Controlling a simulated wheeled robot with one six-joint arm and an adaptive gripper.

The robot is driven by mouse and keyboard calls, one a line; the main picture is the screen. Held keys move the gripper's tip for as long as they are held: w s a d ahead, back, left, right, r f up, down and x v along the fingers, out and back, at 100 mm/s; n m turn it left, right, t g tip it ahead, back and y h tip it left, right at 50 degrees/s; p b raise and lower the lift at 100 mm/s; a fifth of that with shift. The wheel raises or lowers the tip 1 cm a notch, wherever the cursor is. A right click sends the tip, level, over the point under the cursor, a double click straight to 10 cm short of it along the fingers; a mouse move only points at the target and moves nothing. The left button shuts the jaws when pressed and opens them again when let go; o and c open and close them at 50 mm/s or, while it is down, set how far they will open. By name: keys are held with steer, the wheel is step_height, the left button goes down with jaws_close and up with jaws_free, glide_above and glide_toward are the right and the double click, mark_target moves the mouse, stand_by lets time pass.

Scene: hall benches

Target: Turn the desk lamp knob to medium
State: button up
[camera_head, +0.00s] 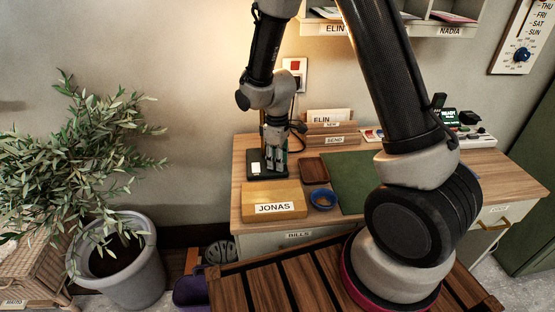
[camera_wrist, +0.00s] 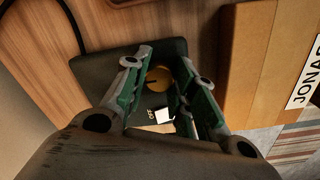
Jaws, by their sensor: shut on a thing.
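The desk lamp's dark green base (camera_head: 268,178) stands at the desk's left end, and it also shows in the wrist view (camera_wrist: 105,72). A round brass knob (camera_wrist: 158,80) sits on the base. Small white lettering that looks like OFF (camera_wrist: 151,114) and a white patch (camera_wrist: 165,115) lie near the knob. My gripper (camera_head: 275,160) reaches down over the base. In the wrist view my gripper (camera_wrist: 161,66) has its green-padded fingers on either side of the knob, shut on it. The knob's setting cannot be read. My arm hides the lamp's upper part.
A wooden box labelled JONAS (camera_head: 274,200) lies close in front of the base. A blue bowl (camera_head: 322,198), a brown tray (camera_head: 313,168) and a letter rack (camera_head: 330,136) are to the right. A potted plant (camera_head: 118,255) stands left of the desk.

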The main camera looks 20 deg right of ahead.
stand_by(0.4)
steer(key=o, duration=1.1)
steer(key=shift+c, duration=0.2)
step_height(320, 180, up, 12)
steer(key=shift+s, duration=0.15)
steer(key=shift+a, duration=0.1)
